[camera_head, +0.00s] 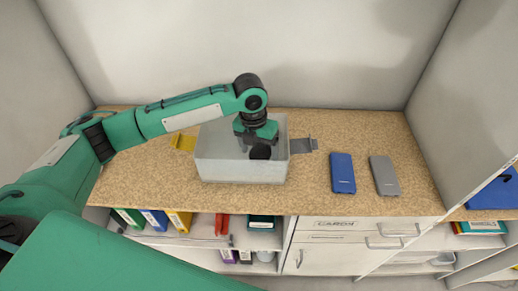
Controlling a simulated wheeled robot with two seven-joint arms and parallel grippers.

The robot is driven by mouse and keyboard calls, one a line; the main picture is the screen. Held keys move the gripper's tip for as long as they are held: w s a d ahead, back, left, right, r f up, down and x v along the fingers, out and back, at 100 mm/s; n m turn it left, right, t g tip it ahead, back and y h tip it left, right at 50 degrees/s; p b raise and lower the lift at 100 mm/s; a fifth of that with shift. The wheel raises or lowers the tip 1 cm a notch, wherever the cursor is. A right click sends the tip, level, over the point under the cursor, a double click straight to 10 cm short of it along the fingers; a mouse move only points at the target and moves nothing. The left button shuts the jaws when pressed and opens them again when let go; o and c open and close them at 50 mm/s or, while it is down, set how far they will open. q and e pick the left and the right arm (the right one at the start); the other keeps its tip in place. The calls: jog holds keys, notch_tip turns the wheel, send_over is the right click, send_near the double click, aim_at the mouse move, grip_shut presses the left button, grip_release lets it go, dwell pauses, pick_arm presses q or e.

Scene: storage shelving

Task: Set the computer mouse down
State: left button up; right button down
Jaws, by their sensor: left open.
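A dark rounded object (260,152), which looks like the computer mouse, shows just below my left gripper (257,140), inside or behind the front wall of a pale grey, see-through box (240,172). My left gripper points down into the box from above and is open. Its fingertips are mostly hidden, and I cannot tell whether they touch the dark object or whether it rests on the box floor. My right gripper is not in view.
The box stands on a speckled tan counter (140,180). A yellow item (183,143) and a dark grey item (303,145) lie at its sides. A blue slab (343,173) and a grey slab (384,176) lie to the right. Walls enclose the back and sides.

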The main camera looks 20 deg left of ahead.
aim_at(254, 150)
pick_arm(q)
notch_tip(254, 150, up, 12)
jog(key=a+b, duration=0.1)
jog(key=b, duration=0.1)
jog(key=shift+w+a+b, duration=0.15)
jog(key=shift+a+b, duration=0.05)
jog(key=shift+b, duration=0.1)
jog(key=shift+f, duration=0.2)
